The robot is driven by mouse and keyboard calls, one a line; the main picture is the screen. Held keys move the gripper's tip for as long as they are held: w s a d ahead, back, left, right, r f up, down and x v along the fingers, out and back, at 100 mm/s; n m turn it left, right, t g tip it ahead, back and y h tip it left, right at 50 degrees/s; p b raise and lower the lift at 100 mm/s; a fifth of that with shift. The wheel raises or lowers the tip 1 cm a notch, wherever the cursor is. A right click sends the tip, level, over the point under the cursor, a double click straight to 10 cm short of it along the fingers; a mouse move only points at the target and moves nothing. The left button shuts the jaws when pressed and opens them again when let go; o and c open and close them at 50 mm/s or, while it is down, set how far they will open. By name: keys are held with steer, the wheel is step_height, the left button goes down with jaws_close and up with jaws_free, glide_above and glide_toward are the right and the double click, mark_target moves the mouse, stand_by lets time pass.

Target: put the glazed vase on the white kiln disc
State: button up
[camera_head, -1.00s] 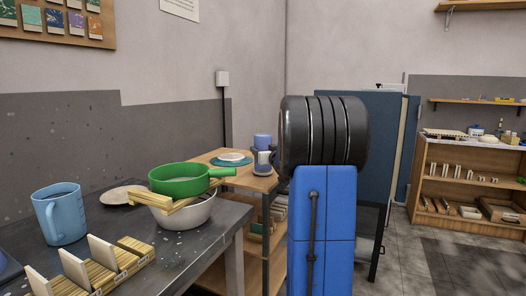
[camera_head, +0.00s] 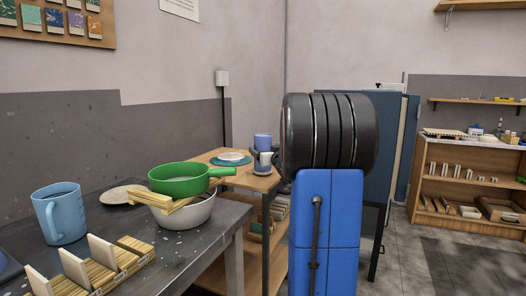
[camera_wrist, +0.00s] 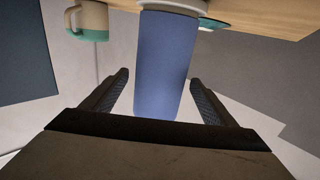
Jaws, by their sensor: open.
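The vase (camera_wrist: 166,60) has a blue upper part and a pale lower part, and stands upright on the wooden table. It also shows in the head view (camera_head: 263,141), partly hidden by dark parts around its middle. In the wrist view, which looks upside down, my gripper (camera_wrist: 160,82) is open, with one finger on each side of the blue part and visible gaps between. The white kiln disc (camera_head: 231,155) lies on a larger teal disc to the left of the vase in the head view. An edge of the teal disc (camera_wrist: 210,23) shows in the wrist view.
A cream and teal mug (camera_wrist: 89,20) stands near the vase. My arm hides the right side of the wooden table (camera_head: 246,180) in the head view.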

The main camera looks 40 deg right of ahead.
steer(key=v, duration=0.9)
steer(key=shift+s, duration=0.2)
steer(key=shift+a, duration=0.15)
